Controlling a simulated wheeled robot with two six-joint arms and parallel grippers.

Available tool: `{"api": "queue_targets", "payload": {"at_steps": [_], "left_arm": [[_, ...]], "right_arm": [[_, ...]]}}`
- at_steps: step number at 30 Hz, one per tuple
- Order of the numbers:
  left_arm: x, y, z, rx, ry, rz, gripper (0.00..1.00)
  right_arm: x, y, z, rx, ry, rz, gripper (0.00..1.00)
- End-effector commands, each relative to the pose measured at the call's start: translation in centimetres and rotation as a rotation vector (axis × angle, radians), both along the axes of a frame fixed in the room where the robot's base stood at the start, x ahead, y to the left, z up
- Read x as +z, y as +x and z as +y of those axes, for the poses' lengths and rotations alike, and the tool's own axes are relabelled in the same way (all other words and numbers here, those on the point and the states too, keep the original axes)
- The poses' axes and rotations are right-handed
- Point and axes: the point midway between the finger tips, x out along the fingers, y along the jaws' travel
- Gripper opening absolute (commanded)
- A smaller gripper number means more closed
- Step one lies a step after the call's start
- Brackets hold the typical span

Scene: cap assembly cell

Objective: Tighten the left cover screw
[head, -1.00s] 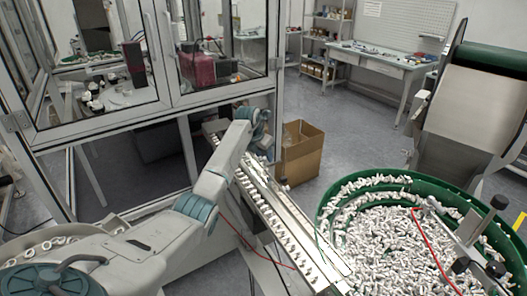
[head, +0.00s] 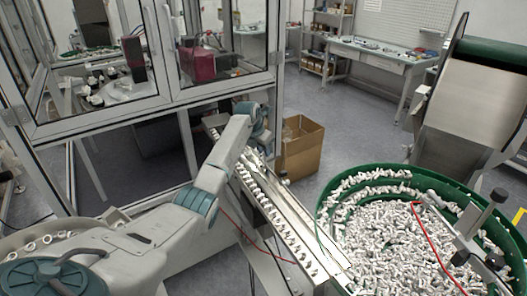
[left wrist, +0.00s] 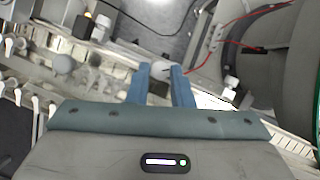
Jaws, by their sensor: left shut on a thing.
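My left gripper (left wrist: 161,75) shows its two blue fingers in the left wrist view. They are closed on a pale round-headed screw knob (left wrist: 161,70) on the rail assembly. The fingers hide most of the knob's sides and its shaft. A similar pale knob (left wrist: 64,63) stands apart to the left on the same assembly. In the head view my left arm reaches over the far end of the metal feed rail (head: 290,222); the fingertips and the screw are hard to make out there. My right gripper does not show.
A green bowl feeder (head: 335,183) full of white parts stands at the right. Small white parts line the rail. A glazed machine frame (head: 150,126) stands behind my left arm. A cardboard box (head: 303,150) sits on the floor beyond the rail. A red wire (left wrist: 248,20) crosses near the gripper.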

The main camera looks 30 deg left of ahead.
Motion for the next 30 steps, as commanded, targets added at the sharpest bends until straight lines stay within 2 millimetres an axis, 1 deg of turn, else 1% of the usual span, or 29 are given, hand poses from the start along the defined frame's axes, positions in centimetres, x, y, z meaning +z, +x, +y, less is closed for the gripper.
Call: {"api": "queue_targets", "payload": {"at_steps": [1,8,18,24,30], "left_arm": [[-0.2,0.1,0.1,-0.019,0.0,-0.002,0.0],[-0.4,0.1,0.3,-0.18,0.0,-0.004,0.0],[-0.3,0.3,0.6,-0.501,-0.002,-0.005,0.0],[-0.2,0.5,0.7,-0.688,-0.001,-0.006,0.0],[-0.1,0.6,0.8,-0.848,-0.001,-0.005,0.0]], "right_arm": [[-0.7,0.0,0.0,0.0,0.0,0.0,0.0],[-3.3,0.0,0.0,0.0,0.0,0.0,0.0],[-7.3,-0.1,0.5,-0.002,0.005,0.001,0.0],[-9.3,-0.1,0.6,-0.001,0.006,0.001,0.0],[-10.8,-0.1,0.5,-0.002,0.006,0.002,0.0]]}}
